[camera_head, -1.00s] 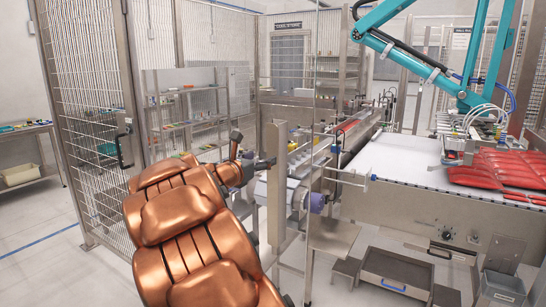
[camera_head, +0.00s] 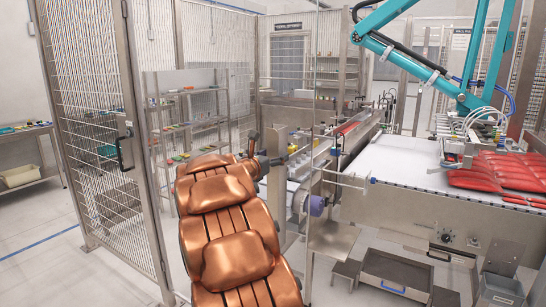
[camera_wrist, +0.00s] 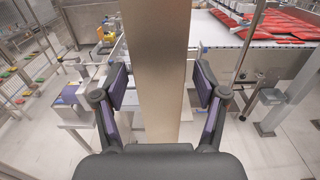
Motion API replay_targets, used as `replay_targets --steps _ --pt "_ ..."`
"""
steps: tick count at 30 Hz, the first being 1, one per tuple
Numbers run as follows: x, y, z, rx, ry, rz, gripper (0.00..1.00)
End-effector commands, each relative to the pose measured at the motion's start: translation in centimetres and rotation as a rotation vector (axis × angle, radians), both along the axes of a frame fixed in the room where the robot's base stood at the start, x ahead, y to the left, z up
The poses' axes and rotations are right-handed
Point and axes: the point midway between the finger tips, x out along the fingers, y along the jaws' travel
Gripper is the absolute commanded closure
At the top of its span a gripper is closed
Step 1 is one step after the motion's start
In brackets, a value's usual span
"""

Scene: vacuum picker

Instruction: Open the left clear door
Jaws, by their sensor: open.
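A clear pane shows mainly by its thin upright edge (camera_head: 315,90) in the head view, right of my arm. I cannot make out its full outline or tell whether it is the left clear door. An upright steel post (camera_head: 278,195) stands just past my gripper (camera_head: 264,160). In the wrist view the post (camera_wrist: 162,50) runs up the middle, between the two spread dark fingers of my gripper (camera_wrist: 160,82). A visible gap lies on each side, and nothing is held. I see no clear door handle at the fingers.
A mesh fence panel (camera_head: 88,110) with a dark handle (camera_head: 122,148) stands at left. A white conveyor (camera_head: 400,160) with red packs (camera_head: 490,172) lies at right, under a teal robot arm (camera_head: 410,55). Grey floor (camera_head: 50,265) is open at lower left.

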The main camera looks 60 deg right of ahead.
Motion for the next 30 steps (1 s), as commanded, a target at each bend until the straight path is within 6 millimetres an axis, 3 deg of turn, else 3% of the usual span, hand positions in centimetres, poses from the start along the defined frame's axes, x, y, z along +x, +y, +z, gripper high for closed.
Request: replay_targets --steps 2,22,30 --pt "0.01 0.02 -0.02 0.0 0.0 0.0 0.29" --pt "0.03 0.04 -0.04 0.001 0.0 0.0 0.99" --pt "0.01 0.12 -0.03 0.001 0.0 -0.001 1.0"
